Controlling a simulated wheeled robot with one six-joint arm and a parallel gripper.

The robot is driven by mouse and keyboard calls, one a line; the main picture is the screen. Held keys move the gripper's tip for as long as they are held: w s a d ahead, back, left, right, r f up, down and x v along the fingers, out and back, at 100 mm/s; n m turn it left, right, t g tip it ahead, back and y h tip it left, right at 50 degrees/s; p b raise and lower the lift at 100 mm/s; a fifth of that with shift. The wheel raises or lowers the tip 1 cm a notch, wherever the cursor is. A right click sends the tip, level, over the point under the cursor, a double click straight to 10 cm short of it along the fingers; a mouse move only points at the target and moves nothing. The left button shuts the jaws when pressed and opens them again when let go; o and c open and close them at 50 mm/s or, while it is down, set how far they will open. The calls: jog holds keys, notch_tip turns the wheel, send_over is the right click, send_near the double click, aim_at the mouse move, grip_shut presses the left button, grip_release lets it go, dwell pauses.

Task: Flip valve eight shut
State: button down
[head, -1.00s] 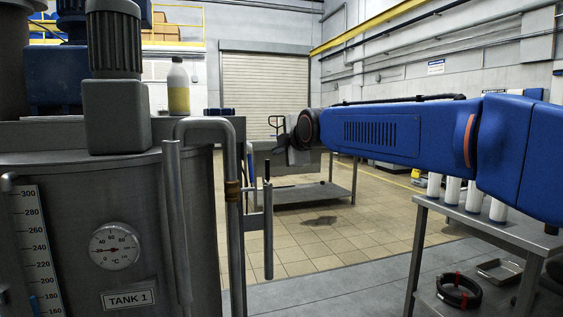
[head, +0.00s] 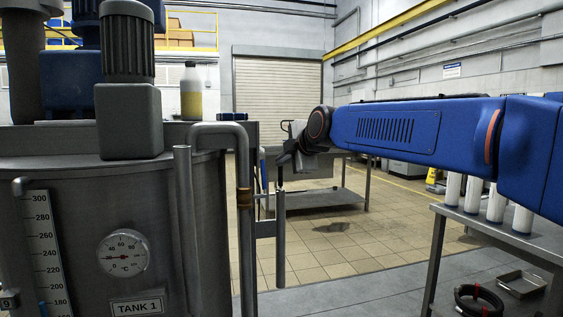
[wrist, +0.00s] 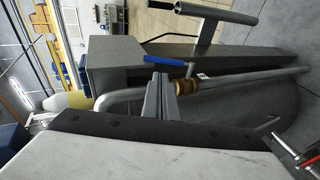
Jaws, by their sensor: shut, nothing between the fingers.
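A brass valve body (head: 244,198) sits on the vertical grey pipe at the right side of Tank 1 in the head view. In the wrist view the brass body (wrist: 185,87) carries a blue lever (wrist: 167,60) and a small white tag (wrist: 203,76), whose number is too small to read. My gripper (head: 281,160) is in the air to the right of this pipe and above the brass body in the head view. In the wrist view my gripper (wrist: 160,98) has its fingers together, empty, and the blue lever appears just beyond their tips. Contact cannot be told.
Tank 1 (head: 70,220) with its motor (head: 128,80) fills the left. A vertical bar handle (head: 281,240) juts out right of the pipe. A bench (head: 500,235) with white cylinders stands at right; the floor between is clear.

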aim_at(264, 171)
jog(key=x, duration=1.1)
jog(key=shift+w+a, duration=0.2)
jog(key=shift+w, duration=0.05)
jog(key=shift+w, duration=0.1)
